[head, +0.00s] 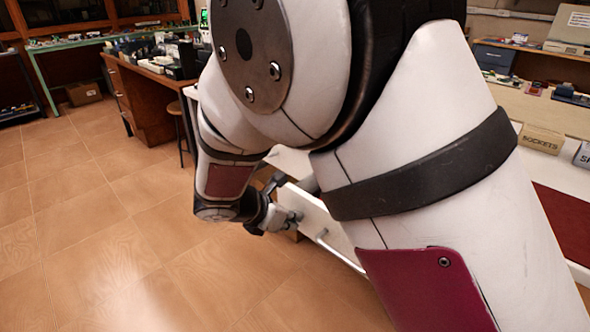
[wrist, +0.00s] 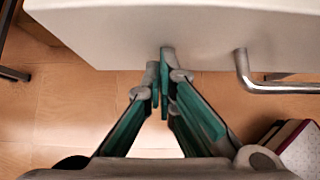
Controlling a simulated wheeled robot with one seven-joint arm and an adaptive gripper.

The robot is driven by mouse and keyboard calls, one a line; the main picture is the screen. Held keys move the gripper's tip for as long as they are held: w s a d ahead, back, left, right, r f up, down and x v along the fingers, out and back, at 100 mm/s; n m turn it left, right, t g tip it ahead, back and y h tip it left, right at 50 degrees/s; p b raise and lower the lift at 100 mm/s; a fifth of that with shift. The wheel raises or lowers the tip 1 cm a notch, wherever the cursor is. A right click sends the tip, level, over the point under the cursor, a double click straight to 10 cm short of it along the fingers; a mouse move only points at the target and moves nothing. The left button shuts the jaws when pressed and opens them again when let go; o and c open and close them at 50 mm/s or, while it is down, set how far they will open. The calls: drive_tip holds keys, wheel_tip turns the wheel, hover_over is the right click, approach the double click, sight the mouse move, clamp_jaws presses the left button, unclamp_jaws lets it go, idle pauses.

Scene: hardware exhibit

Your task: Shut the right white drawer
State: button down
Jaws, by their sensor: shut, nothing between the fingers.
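The white drawer front (head: 316,218) shows in the head view below and left of my arm, with a metal bar handle (head: 338,252) on it. My arm hides much of the drawer, so how far it stands out cannot be told. In the wrist view the white drawer front (wrist: 120,38) fills the top, and its curved metal handle (wrist: 280,87) is at the right. My gripper (wrist: 164,62) is shut and empty. Its fingertips are at the lower edge of the drawer front, left of the handle; whether they touch cannot be told.
A wooden desk (head: 150,95) with clutter and a stool (head: 177,115) stand behind at the left. SOCKETS boxes (head: 541,138) stand on a light worktop at the right. Books (wrist: 292,145) lie low at the right in the wrist view. The tiled floor (head: 110,230) at left is clear.

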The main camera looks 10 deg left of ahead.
drive_tip(key=w+d, duration=0.3)
drive_tip(key=w, duration=0.1)
drive_tip(key=w+d+p, duration=0.1)
drive_tip(key=w+d, duration=0.2)
drive_tip(key=w, duration=0.1)
drive_tip(key=w+d+p, duration=0.1)
drive_tip(key=w+d, duration=0.3)
drive_tip(key=shift+w, duration=0.3)
drive_tip(key=shift+d, duration=0.1)
